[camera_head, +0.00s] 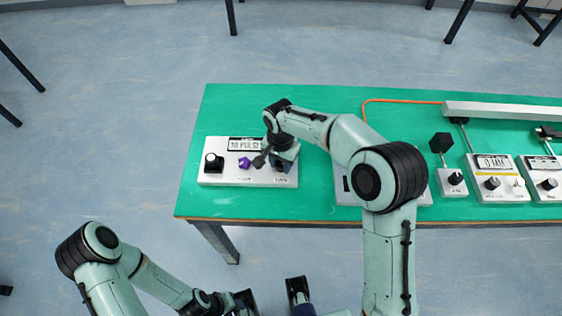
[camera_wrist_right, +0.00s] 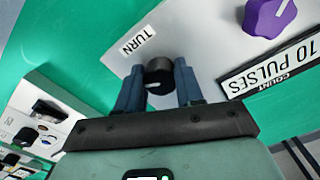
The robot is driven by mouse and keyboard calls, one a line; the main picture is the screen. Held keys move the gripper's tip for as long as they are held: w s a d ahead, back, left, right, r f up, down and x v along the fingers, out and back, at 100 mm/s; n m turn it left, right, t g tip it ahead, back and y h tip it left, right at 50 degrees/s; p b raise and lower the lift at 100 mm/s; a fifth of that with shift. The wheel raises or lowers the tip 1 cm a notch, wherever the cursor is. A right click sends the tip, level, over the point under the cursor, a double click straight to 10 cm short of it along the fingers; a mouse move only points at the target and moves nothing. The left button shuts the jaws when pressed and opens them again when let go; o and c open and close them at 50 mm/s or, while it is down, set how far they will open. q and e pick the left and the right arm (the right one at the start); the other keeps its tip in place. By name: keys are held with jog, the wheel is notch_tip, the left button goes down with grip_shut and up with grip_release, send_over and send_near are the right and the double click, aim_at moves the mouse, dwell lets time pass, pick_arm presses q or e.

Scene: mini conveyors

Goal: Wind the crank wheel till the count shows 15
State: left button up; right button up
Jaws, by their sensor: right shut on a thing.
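The count display (camera_head: 240,144) on the white panel (camera_head: 228,179) reads "10 PULSES" in the right wrist view (camera_wrist_right: 292,62). The only turning part at my right gripper is a small black knob (camera_wrist_right: 158,73) beside a "TURN" label (camera_wrist_right: 138,41); I see no larger crank wheel. My right gripper (camera_wrist_right: 158,85) is shut on this knob, with a blue finger on either side. In the head view, my right gripper (camera_head: 281,164) covers most of it. My left gripper (camera_head: 243,300) is low at the bottom edge, away from the panel; its jaws are unclear.
The same panel carries a purple knob (camera_head: 244,163) and a black knob (camera_head: 213,162) at its left end. The green table (camera_head: 320,200) holds more control boxes (camera_head: 496,190) to the right, an orange cable (camera_head: 400,101) and a grey conveyor bar (camera_head: 500,110).

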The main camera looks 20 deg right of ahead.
aim_at(280, 164)
jog(key=shift+m, duration=0.8)
jog(key=o, duration=1)
jog(key=shift+o, duration=0.2)
notch_tip(280, 164, up, 14)
jog(key=p, duration=0.2)
jog(key=shift+f, duration=0.25)
